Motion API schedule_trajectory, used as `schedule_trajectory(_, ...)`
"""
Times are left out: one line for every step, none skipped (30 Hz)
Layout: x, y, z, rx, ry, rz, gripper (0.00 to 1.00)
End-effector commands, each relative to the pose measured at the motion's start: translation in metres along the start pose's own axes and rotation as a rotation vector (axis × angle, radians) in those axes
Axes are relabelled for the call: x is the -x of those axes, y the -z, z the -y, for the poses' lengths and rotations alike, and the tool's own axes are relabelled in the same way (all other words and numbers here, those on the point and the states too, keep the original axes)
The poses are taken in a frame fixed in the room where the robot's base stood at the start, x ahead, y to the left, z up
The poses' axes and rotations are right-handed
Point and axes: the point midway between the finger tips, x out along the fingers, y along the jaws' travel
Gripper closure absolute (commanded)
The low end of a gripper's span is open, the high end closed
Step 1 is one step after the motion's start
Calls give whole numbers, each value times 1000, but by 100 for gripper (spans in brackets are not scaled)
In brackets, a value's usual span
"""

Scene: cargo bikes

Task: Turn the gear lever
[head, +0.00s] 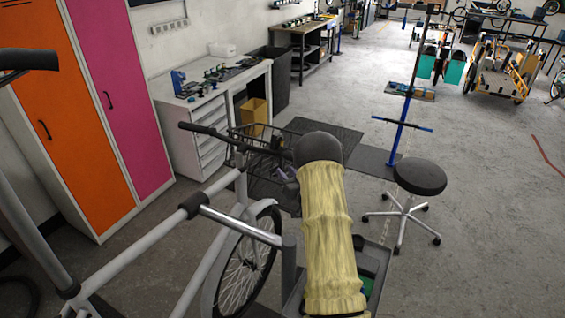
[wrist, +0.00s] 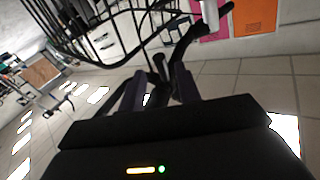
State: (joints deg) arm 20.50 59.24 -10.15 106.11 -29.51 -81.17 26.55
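The bike's handlebar (head: 205,131) has dark grips and runs behind my arm in the head view. In the wrist view, a dark bar with a grip (wrist: 187,42) comes down from the upper right. A short dark upright piece (wrist: 159,68), possibly the gear lever, shows between the fingers of my gripper (wrist: 158,92). The fingers are apart, one on each side of it. I cannot tell whether they touch it. In the head view my arm hides most of the gripper and the lever area.
A black wire basket (wrist: 105,32) is close to my gripper; it also shows in the head view (head: 262,178). The bike frame (head: 150,240) is at the left. A black stool (head: 419,177) stands right of my arm, beside a blue repair stand (head: 404,125). Floor at the right is open.

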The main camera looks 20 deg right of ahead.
Motion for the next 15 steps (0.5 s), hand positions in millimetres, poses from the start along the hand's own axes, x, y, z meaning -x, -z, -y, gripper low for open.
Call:
schedule_trajectory(-8,2,2,0,2,1,67)
schedule_trajectory(-13,2,2,0,3,1,67)
schedule_trajectory(-19,2,2,-1,4,0,67)
schedule_trajectory(-23,2,2,-1,3,1,67)
schedule_trajectory(-27,2,2,-1,3,1,67)
schedule_trajectory(-31,2,2,0,3,0,67)
schedule_trajectory(-34,2,2,0,3,0,67)
schedule_trajectory(-37,1,2,0,3,1,67)
schedule_trajectory(-40,1,2,0,3,1,67)
schedule_trajectory(-42,1,2,0,3,1,67)
schedule_trajectory(-43,0,2,-1,3,1,67)
schedule_trajectory(-45,0,2,-1,3,1,67)
schedule_trajectory(-45,0,2,-1,3,1,67)
schedule_trajectory(-46,0,2,-1,3,1,67)
schedule_trajectory(-46,0,2,-1,3,1,67)
